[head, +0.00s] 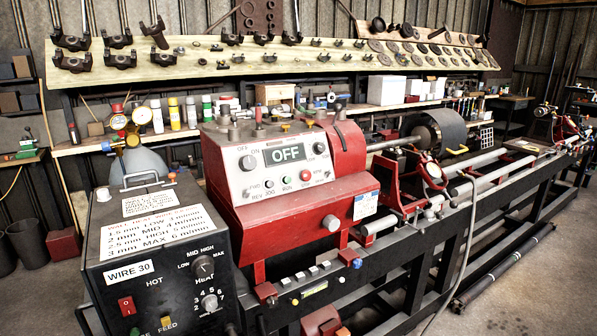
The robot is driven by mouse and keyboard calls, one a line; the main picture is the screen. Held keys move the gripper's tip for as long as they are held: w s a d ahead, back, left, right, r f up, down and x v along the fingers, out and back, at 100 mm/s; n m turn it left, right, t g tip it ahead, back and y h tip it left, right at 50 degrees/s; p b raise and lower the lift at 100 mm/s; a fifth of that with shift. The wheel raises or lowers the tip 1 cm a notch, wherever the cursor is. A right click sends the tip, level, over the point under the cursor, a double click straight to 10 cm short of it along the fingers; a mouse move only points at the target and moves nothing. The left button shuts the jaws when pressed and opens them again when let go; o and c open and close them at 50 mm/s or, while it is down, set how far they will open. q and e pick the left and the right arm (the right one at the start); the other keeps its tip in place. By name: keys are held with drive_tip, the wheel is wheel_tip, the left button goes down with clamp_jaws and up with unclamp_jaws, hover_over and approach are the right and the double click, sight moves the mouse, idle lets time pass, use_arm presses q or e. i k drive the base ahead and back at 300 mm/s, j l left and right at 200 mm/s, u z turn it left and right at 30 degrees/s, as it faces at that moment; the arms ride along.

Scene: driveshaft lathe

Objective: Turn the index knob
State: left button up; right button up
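The red driveshaft lathe headstock (290,215) stands in the middle of the head view. A row of small buttons runs below. A plain round silver knob (330,221) sticks out of the headstock's lower front. A small blue knob (357,263) sits on the rail below. No legible label marks any of these as the index knob. Neither of my grippers is in view.
A black wire-welder box (150,250) with its own heat knobs (203,267) stands at front left. The lathe bed (490,170) runs away to the right, with a grey cylinder (440,131) above it. Shelves with parts line the back wall.

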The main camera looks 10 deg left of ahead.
sight(330, 223)
drive_tip(key=i+l+u, duration=0.15)
drive_tip(key=u, duration=0.25)
drive_tip(key=i+l+u, duration=0.1)
drive_tip(key=l+u, duration=0.25)
drive_tip(key=i+l+u, duration=0.1)
drive_tip(key=u, duration=0.3)
